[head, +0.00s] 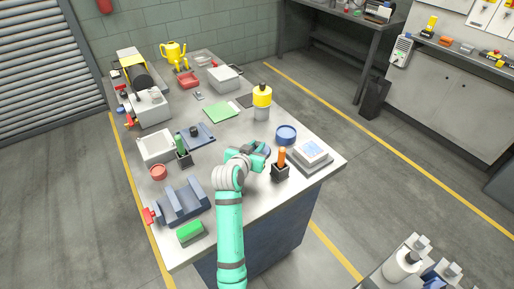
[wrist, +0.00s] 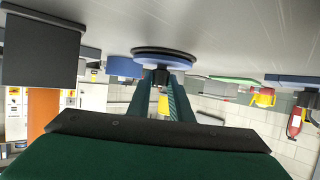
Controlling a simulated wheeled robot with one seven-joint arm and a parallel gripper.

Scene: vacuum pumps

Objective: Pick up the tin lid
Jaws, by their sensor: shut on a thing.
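The tin lid (wrist: 163,58) is a round blue disc with a dark rim or base beside it, straight ahead of my fingers in the wrist view, close to the tabletop. My gripper (wrist: 164,74) is shut on its near edge. In the head view my gripper (head: 260,156) is low over the front part of the workbench, and it hides most of the lid. A round blue tin (head: 286,134) stands just beyond it to the right; a blue shape in the wrist view (wrist: 124,67) looks like this tin.
An orange-handled tool (head: 281,158) in a black holder stands close on the right of my gripper. A grey device (head: 312,153) lies farther right. A yellow-topped can (head: 262,97) stands behind. A green pad (head: 222,112) and a dark blue plate (head: 198,138) lie to the left.

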